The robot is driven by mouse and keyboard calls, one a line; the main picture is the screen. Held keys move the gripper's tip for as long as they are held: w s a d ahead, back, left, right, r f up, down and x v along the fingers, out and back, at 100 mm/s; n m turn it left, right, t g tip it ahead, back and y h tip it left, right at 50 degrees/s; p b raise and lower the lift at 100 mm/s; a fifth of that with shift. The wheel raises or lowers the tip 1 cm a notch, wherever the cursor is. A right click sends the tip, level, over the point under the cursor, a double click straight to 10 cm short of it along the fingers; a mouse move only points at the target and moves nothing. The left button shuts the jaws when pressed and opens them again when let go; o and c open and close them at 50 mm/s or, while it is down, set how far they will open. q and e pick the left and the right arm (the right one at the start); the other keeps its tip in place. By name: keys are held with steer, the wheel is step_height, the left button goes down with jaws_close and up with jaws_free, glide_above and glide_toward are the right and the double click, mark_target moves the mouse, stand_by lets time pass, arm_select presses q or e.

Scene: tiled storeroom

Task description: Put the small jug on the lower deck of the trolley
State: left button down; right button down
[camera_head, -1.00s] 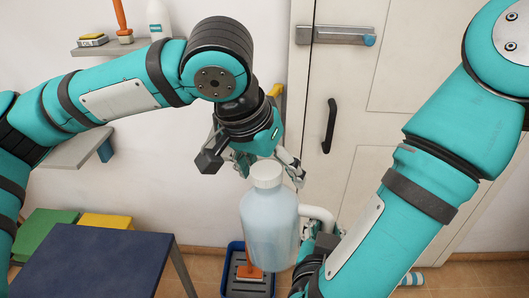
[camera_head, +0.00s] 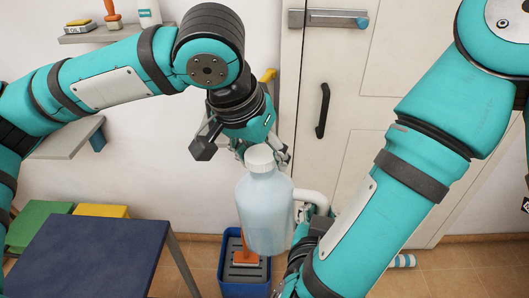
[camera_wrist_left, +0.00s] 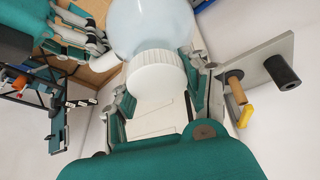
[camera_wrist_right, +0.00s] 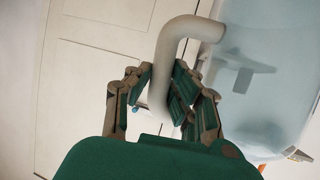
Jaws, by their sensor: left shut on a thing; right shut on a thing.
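The jug (camera_head: 265,212) is pale blue and see-through, with a white cap (camera_head: 260,160) and a white side handle (camera_head: 313,197). It hangs upright between my grippers, above the floor. My left gripper (camera_head: 263,152) comes from above and is shut on the cap; the left wrist view shows its fingers on both sides of the cap (camera_wrist_left: 155,75). My right gripper (camera_head: 316,218) is shut on the handle, which passes between its fingers in the right wrist view (camera_wrist_right: 165,70). My right arm partly hides that grip in the head view. I cannot make out the trolley for certain.
A dark blue table (camera_head: 90,258) stands at the lower left. A blue bin (camera_head: 245,289) with an orange-handled tool stands on the floor behind the jug. Wall shelves (camera_head: 115,33) are at the left. A white door (camera_head: 345,100) is behind my right arm.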

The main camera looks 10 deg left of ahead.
steer(key=c, duration=1.1)
jaws_free()
steer(key=shift+w+a+r, duration=0.1)
steer(key=shift+a+r, duration=0.05)
steer(key=shift+a, duration=0.05)
